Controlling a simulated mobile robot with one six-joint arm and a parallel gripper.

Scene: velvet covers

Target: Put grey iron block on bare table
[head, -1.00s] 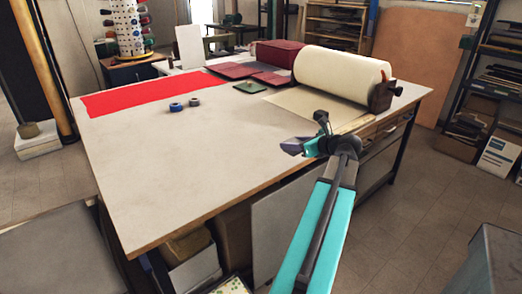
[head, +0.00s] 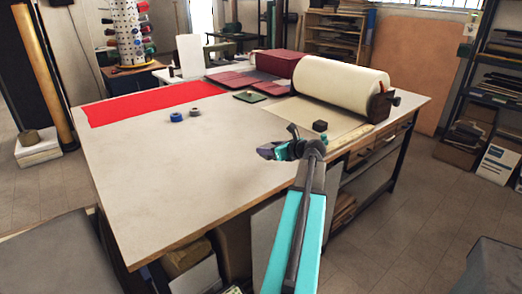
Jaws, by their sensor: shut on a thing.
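My gripper (head: 275,151) is over the near right part of the bare pale table top (head: 200,170), pointing left in the picture. It is shut on a small dark grey thing (head: 267,152), which looks like the grey iron block. The jaws and my wrist hide much of it. I cannot tell whether it touches the table. A separate dark block (head: 320,126) sits on the pale sheet just behind and right of my gripper.
A red cloth strip (head: 155,103) lies at the far left. Blue (head: 176,117) and grey (head: 194,111) tape rolls sit mid-table. Dark red covers (head: 240,78) lie behind. The front left is clear.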

